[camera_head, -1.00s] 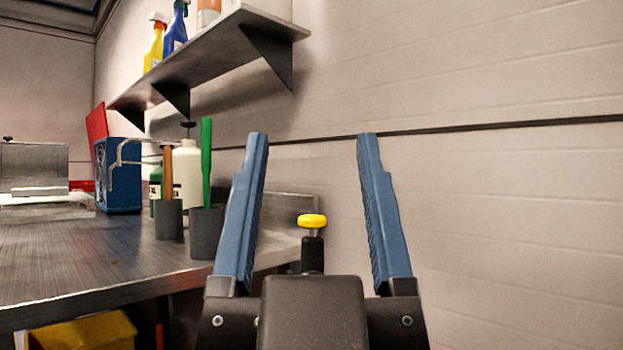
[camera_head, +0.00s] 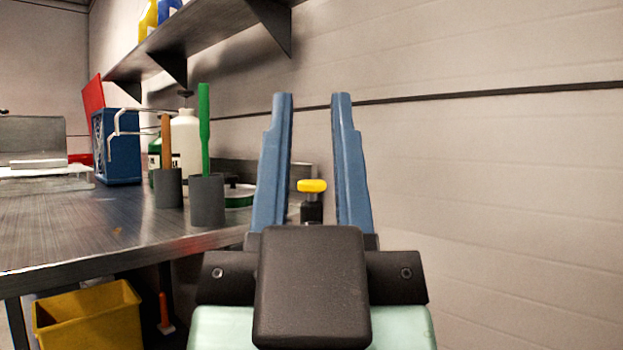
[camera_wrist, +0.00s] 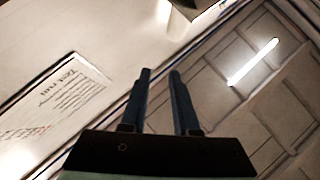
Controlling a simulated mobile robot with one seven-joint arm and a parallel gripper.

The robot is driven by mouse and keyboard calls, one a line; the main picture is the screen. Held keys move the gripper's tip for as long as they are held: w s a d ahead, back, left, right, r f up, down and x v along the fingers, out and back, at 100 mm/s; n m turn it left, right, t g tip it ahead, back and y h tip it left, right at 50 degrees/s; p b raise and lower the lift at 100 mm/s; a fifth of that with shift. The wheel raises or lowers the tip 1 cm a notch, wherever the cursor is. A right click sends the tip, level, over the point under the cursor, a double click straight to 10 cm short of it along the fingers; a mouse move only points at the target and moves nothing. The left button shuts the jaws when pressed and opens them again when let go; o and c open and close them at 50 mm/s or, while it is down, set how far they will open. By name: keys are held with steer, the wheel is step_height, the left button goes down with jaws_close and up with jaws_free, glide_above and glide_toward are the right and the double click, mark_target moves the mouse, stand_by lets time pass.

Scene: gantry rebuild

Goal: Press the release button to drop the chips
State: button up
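A yellow mushroom-shaped button (camera_head: 312,186) on a short black post shows low in the head view, near the right end of the metal counter. It appears in the gap between my fingers, apparently beyond them. My gripper (camera_head: 312,98) points upward with its two blue fingers partly apart and nothing between them. In the wrist view my gripper (camera_wrist: 159,74) also has a narrow gap, and the button is not seen there. I see no chips in either view.
The metal counter (camera_head: 80,230) is at left, holding two grey cups (camera_head: 207,200), a white bottle (camera_head: 187,140) and a blue box (camera_head: 122,147). A shelf (camera_head: 190,40) hangs above. A yellow bin (camera_head: 88,318) is below. The wall at right is clear.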

jaws_close()
stand_by(1.3)
